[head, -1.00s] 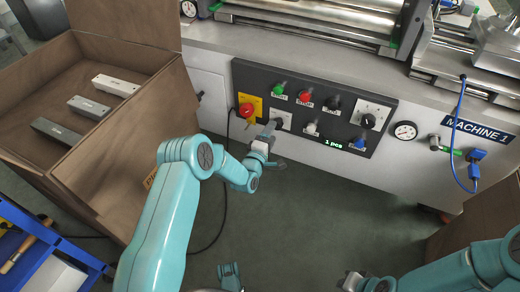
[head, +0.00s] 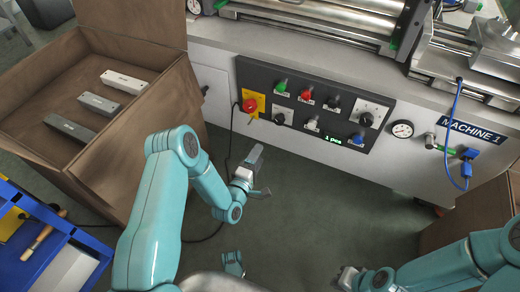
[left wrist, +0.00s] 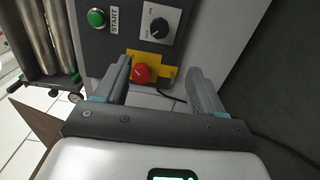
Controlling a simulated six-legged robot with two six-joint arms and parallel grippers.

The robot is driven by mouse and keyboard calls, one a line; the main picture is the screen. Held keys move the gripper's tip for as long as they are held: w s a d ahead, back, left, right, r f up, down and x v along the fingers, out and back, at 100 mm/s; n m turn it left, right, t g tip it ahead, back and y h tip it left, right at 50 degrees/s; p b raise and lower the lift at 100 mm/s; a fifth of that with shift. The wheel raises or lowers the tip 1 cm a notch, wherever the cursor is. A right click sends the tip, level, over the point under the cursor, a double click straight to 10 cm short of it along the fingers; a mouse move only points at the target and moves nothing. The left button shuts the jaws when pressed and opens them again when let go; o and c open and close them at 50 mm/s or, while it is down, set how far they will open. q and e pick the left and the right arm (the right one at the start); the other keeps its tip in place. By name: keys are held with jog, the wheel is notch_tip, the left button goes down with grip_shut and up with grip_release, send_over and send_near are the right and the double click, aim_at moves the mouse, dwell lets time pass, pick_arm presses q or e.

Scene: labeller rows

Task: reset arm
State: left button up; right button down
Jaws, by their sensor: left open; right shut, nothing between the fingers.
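My left gripper (head: 255,172) hangs in free air in front of the machine, below and to the left of the control panel. It is open and empty, and it touches nothing. In the left wrist view its two fingers (left wrist: 158,88) stand apart, with the red stop button (left wrist: 142,73) on its yellow plate seen between them, further off. My right gripper (head: 347,277) is at the bottom of the head view, low over the floor; it is shut and looks empty.
The machine's dark control panel (head: 310,112) carries several buttons and knobs; the red stop button (head: 250,106) is at its left. A brown box (head: 140,130) with several grey bars stands left. A blue cart (head: 70,228) is at lower left. Green floor (head: 290,215) is clear between the arms.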

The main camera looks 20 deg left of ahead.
pick_arm(q)
jog(key=d+r+m+g+h, duration=0.1)
jog(key=d+r+m+g, duration=0.15)
jog(key=r, duration=0.25)
jog(key=s+d+f+m+g+h, duration=0.1)
jog(key=s+d+f+m+g, duration=0.25)
jog(key=s, duration=0.55)
jog(key=s+d+f+m+g, duration=0.1)
jog(key=s+f+m+g, duration=0.2)
jog(key=s+m+g, duration=0.45)
jog(key=s+d+f+m+g+h, duration=0.15)
jog(key=s+f+g, duration=0.25)
jog(key=s, duration=0.6)
notch_tip(320, 180, up, 34)
jog(key=s+d+p, duration=0.1)
jog(key=d+p, duration=0.1)
jog(key=p, duration=3.2)
jog(key=shift+s+f+m, duration=0.15)
jog(key=shift+f+m, duration=0.05)
jog(key=shift+m, duration=0.2)
pick_arm(e)
notch_tip(320, 180, up, 34)
jog(key=s+a, duration=0.1)
jog(key=shift+s+a+f+n+g, duration=0.15)
jog(key=shift+s+f+n+g, duration=0.05)
jog(key=shift+f+n+g, duration=0.1)
